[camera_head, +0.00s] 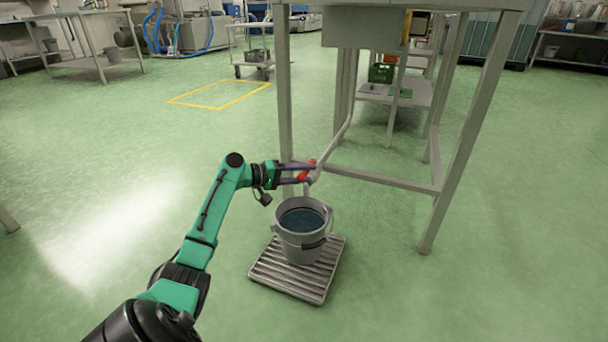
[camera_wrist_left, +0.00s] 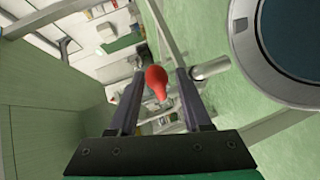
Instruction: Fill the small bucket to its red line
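The small grey bucket (camera_head: 300,242) stands upright on a slatted grate (camera_head: 268,272), with dark liquid (camera_head: 302,220) inside, below the rim. I cannot make out its red line. A grey pipe (camera_head: 338,137) comes down from the tank stand to a tap with a red handle (camera_head: 305,174) above the bucket. My left gripper (camera_head: 308,172) is at this handle. In the left wrist view the red handle (camera_wrist_left: 156,82) lies between the parted fingers, with a gap on each side. The bucket (camera_wrist_left: 238,45) shows at top right there. My right gripper is out of view.
The stand's metal legs (camera_head: 467,130) and low crossbar (camera_head: 375,180) surround the area behind and right of the bucket. A trolley (camera_head: 250,55) and a yellow floor marking (camera_head: 222,94) are farther back. The green floor at left is clear.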

